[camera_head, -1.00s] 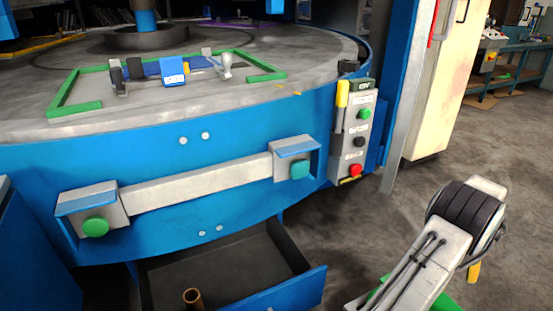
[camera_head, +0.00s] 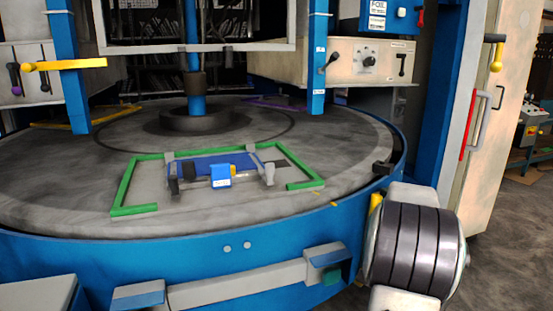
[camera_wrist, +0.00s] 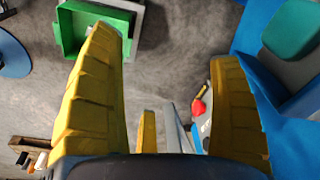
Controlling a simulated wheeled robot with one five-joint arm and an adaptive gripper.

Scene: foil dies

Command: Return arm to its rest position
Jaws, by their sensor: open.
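My gripper (camera_wrist: 165,50) shows in the wrist view with its two yellow ribbed fingers spread wide and nothing between them. Grey floor lies beyond the fingers. My arm shows at the lower right of the head view, as a dark ribbed joint between pale links; it covers part of the blue table rim. My gripper is out of the head view. In the wrist view, a green machine button (camera_wrist: 290,28) on a blue body is right of the right finger. A red button (camera_wrist: 198,107) shows beyond the gap between the fingers.
A round machine table (camera_head: 60,190) carries a green frame (camera_head: 135,210) with a blue block (camera_head: 220,177) inside. Blue posts (camera_head: 316,60) and a pale control box (camera_head: 335,68) stand behind. In the wrist view, a green bin (camera_wrist: 70,30) sits at the upper left.

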